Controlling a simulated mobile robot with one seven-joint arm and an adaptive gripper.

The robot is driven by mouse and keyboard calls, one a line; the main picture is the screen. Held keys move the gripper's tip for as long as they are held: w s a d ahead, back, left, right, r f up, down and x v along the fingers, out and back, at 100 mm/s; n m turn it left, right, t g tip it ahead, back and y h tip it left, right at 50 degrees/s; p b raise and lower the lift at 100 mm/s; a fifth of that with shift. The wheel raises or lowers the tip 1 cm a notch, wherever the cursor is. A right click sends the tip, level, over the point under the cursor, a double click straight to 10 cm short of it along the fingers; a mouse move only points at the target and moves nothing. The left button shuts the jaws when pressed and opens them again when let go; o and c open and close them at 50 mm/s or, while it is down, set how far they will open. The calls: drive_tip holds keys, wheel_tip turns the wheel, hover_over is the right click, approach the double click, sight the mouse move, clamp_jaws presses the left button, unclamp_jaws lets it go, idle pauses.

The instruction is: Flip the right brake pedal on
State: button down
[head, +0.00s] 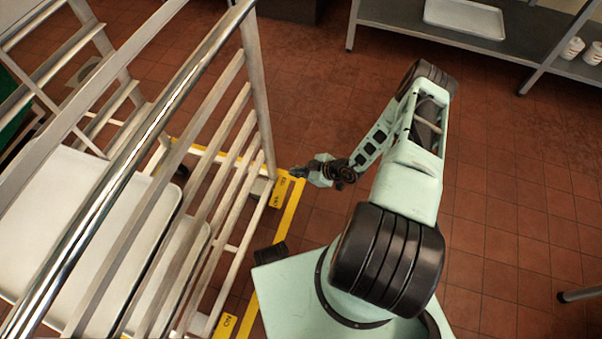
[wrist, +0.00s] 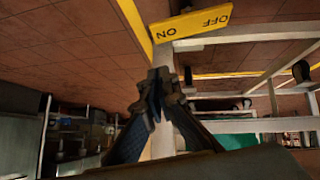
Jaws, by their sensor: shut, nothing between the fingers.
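Two yellow brake pedals show on the rack's near side in the head view: a far one (head: 280,190) at the foot of the far upright and a near one (head: 225,325) marked ON at the bottom edge. My gripper (head: 298,172) is low beside the far pedal, just right of the upright.
The metal rack (head: 262,100) with white trays (head: 45,215) fills the left, its rails close to my gripper. A grey shelf unit (head: 530,60) with a tray and white cups stands at the top right.

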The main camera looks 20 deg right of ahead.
sight(289, 179)
drive_tip(key=w+f, duration=0.1)
drive_tip(key=f, duration=0.1)
drive_tip(key=w+a+f+b, duration=0.1)
drive_tip(key=f, duration=0.1)
drive_tip(key=a+f+b, duration=0.1)
drive_tip(key=shift+w+f, duration=0.4)
drive_tip(key=shift+w+f+b, duration=0.15)
drive_tip(key=shift+f+b, duration=0.35)
drive_tip(key=shift+f, duration=0.2)
drive_tip(key=shift+d, duration=0.15)
